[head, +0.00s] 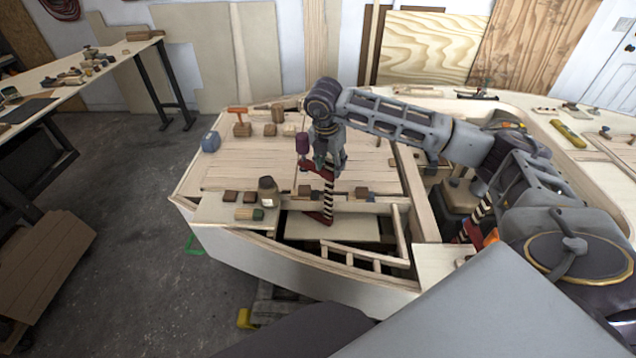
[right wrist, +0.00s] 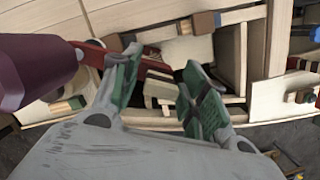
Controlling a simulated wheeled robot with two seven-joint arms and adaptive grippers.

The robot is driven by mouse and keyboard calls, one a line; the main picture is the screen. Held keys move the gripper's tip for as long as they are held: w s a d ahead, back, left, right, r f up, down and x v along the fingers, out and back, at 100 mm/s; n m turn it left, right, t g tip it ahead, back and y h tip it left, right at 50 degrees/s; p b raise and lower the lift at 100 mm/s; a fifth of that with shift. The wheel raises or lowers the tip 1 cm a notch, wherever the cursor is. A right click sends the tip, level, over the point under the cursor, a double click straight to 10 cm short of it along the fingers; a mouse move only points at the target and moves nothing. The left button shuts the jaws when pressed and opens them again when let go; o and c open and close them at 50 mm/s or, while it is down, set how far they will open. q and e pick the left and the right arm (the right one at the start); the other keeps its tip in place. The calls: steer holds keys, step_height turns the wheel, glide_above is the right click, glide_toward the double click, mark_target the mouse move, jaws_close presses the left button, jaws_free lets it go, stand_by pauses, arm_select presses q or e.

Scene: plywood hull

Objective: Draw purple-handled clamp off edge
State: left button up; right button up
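The purple-handled clamp stands upright on the edge of the hull's deck. Its purple handle (head: 302,143) is at the upper left, with red jaws and a dark-and-light striped bar (head: 328,195) running down past the edge. My right gripper (head: 328,160) is at the top of the clamp, pointing down, just right of the handle. In the right wrist view the purple handle (right wrist: 35,70) is large at the left, outside the fingers. The green-padded fingers (right wrist: 160,92) are apart. A red clamp arm passes behind the left finger into the gap. My left gripper is not in view.
Small wooden blocks (head: 230,196), a jar (head: 267,188) and a blue container (head: 210,142) stand on the deck left of the clamp. An orange-handled tool (head: 238,115) is further back. Open framed bays lie below the clamp. A workbench (head: 100,70) is at far left.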

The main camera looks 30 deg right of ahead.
steer(key=c, duration=0.7)
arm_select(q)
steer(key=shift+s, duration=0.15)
arm_select(e)
jaws_close()
